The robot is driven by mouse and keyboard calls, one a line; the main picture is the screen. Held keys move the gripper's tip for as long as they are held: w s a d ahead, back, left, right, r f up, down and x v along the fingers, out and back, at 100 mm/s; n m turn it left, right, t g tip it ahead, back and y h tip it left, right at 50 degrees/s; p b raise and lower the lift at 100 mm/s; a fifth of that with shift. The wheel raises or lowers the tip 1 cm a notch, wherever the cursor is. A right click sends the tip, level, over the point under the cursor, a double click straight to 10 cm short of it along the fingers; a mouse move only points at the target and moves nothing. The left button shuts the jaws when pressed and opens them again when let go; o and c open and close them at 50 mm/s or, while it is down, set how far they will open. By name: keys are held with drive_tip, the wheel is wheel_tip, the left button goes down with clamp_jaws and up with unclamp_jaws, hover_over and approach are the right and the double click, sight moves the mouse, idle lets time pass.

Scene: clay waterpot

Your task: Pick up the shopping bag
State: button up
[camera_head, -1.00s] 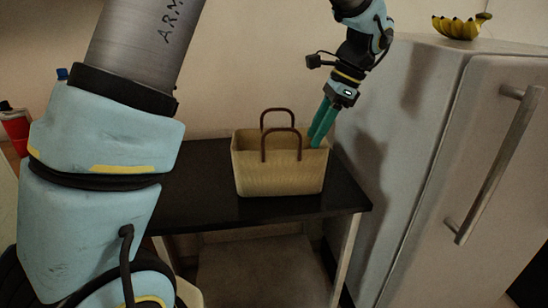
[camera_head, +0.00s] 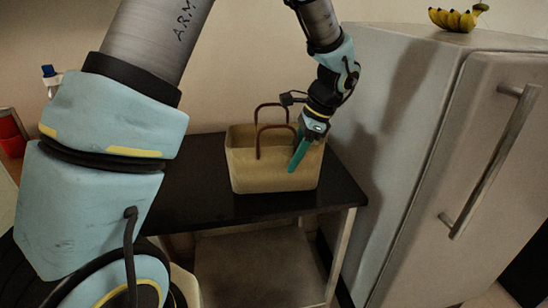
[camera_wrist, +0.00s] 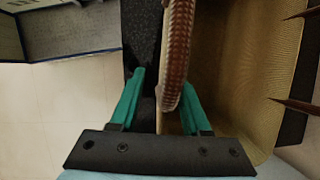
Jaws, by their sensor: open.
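The shopping bag (camera_head: 262,172) is a tan, open-topped, woven-looking bag with two brown handles. It stands upright on a black table. My gripper (camera_head: 297,160) is open at the bag's right front side, with one green finger in front of the front wall. The other finger is hidden in the head view. In the wrist view, the two green fingers of my gripper (camera_wrist: 163,85) stand on either side of the bag's wall (camera_wrist: 160,110) and a brown handle (camera_wrist: 178,55). Gaps show, so neither is clamped.
The black table (camera_head: 190,190) has bare top left of the bag. A grey fridge (camera_head: 400,150) stands close to the table's right, with bananas (camera_head: 455,20) on top. A red object (camera_head: 9,130) is at the far left. The wall is behind.

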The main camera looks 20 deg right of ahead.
drive_tip(key=shift+a+f, duration=0.2)
drive_tip(key=shift+f, duration=0.3)
clamp_jaws()
idle(0.3)
